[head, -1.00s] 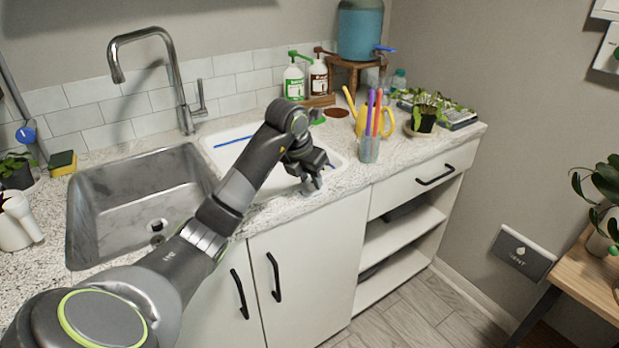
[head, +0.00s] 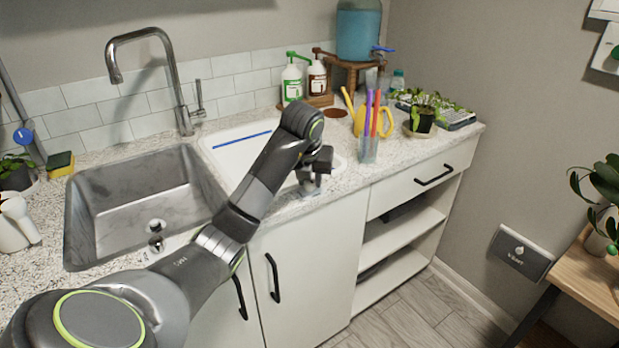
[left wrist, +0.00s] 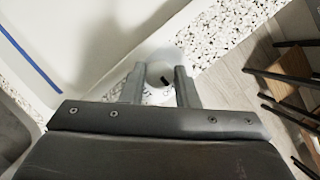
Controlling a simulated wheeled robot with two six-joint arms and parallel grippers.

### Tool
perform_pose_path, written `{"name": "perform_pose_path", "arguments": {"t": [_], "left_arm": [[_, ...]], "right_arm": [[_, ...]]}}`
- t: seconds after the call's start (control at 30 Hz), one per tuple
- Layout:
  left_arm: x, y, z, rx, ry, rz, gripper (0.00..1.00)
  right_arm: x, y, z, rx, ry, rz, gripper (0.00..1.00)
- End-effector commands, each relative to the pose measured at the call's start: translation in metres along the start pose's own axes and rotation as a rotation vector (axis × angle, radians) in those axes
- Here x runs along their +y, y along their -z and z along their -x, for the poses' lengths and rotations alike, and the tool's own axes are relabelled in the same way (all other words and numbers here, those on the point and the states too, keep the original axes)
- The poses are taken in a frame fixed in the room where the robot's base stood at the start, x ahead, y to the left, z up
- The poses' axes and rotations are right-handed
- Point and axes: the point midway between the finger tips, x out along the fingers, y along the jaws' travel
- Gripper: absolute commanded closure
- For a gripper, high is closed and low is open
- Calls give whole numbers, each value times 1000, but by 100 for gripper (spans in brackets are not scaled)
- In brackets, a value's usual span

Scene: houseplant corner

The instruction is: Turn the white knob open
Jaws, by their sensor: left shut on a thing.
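The white knob (left wrist: 163,66) shows in the left wrist view as a pale round top with a short black mark, above the speckled counter edge. My left gripper (left wrist: 160,88) has one finger on each side of it and is shut on it. In the head view my left gripper (head: 311,186) points down at the front edge of the counter, right of the sink. There the gripper hides most or all of the knob. My right gripper is not in view.
A steel sink (head: 140,205) lies to the left, and a white tray (head: 222,158) with a blue strip lies behind my arm. A yellow watering can (head: 382,122) and a potted plant (head: 424,122) stand farther right.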

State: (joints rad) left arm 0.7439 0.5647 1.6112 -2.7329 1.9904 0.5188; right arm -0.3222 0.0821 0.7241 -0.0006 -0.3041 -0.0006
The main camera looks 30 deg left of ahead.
Motion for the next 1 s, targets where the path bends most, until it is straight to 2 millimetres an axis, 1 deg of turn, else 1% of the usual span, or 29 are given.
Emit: {"name": "perform_pose_path", "arguments": {"t": [0.27,0.3,0.43,0.77,0.87,1.0], "left_arm": [[0,-1,0,-2,0,2,95],[0,0,0,-2,0,1,67],[0,0,0,-1,0,1,50],[0,0,2,0,0,0,50],[0,-1,8,-1,1,-1,50],[0,-2,24,-1,1,-1,50]], "right_arm": [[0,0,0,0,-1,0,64],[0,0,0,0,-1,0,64],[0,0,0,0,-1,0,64],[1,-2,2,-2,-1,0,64],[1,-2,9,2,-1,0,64],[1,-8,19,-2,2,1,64]]}}
